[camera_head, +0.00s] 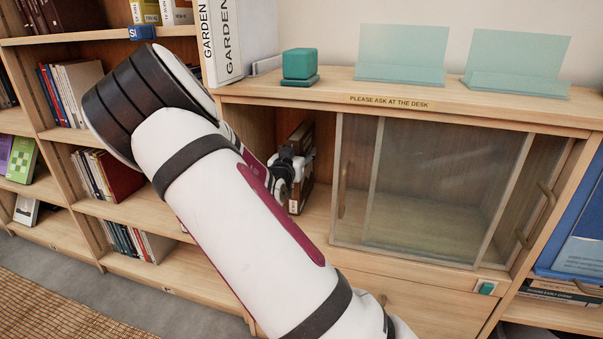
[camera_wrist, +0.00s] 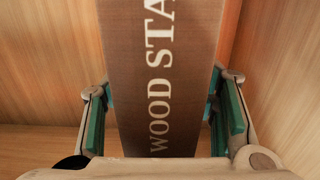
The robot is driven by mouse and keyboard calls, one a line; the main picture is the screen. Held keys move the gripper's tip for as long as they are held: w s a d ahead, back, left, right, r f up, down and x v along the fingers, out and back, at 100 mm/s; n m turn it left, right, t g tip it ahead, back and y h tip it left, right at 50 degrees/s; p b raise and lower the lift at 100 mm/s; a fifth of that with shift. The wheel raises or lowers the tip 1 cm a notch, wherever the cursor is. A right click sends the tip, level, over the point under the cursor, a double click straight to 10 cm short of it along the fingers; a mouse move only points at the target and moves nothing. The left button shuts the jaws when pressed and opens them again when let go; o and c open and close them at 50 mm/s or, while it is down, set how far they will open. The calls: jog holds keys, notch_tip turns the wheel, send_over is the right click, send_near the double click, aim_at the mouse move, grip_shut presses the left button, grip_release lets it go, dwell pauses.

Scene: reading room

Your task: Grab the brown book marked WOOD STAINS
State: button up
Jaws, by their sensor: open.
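The brown book (camera_wrist: 157,75) stands upright in the wrist view, its spine towards me with the letters "WOOD STA" showing; the rest of the title is cut off. My gripper (camera_wrist: 160,105) is open, with one green-padded finger on each side of the book. A narrow gap shows at the left finger; on the right I cannot tell whether the finger touches. In the head view the brown book (camera_head: 299,170) stands inside the cabinet's open left bay, and my gripper (camera_head: 288,172) is at it, partly hidden by my arm.
The sliding glass door (camera_head: 425,190) closes the right part of the cabinet. A label reading "PLEASE ASK AT THE DESK" (camera_head: 390,102) runs along the top edge. A teal block (camera_head: 299,63) and clear stands (camera_head: 402,55) are on top. Bookshelves (camera_head: 75,135) stand at left.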

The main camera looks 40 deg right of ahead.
jog(key=shift+w+d, duration=0.2)
jog(key=shift+d, duration=0.05)
grip_shut()
jog(key=shift+r, duration=0.15)
